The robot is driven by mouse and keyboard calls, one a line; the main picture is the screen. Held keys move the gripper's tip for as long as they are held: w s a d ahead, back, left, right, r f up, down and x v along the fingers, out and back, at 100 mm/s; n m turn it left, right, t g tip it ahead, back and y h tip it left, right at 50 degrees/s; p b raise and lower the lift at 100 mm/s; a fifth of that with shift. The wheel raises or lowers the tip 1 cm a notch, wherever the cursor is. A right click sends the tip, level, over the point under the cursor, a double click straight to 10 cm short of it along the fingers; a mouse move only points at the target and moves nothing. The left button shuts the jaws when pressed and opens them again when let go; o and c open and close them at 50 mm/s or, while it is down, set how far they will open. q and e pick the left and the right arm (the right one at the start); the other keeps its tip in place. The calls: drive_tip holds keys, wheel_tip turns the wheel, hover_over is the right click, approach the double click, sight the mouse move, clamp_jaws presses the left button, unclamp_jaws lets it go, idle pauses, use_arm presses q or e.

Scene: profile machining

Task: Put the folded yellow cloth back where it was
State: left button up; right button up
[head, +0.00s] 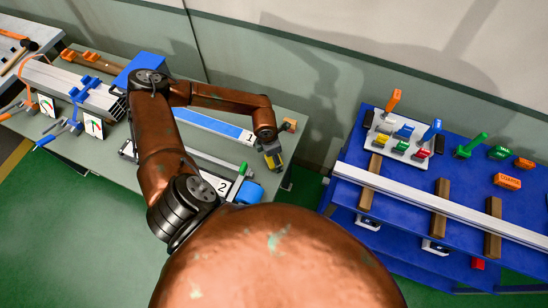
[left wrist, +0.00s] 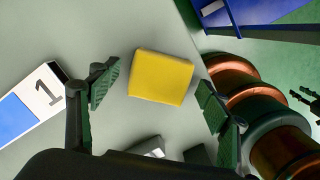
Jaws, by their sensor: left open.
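The folded yellow cloth (left wrist: 161,77) lies flat on the grey table top in the left wrist view, near the table's right edge. Dark fingers (left wrist: 305,98) at the right edge of the left wrist view look like my right gripper, cut off and unclear.
A blue-topped bar marked 1 (left wrist: 32,102) lies left of the cloth. A blue cart (head: 340,190) with colored tools, blocks and a long profile stands to the right across a gap. Profiles, clamps and a blue box (head: 140,66) fill the table's left half.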

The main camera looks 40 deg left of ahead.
sight(270, 160)
use_arm(q)
wheel_tip(270, 160, up, 12)
drive_tip(key=s, duration=0.1)
drive_tip(key=shift+s+a+r, duration=0.15)
drive_tip(key=shift+a, duration=0.2)
idle(0.5)
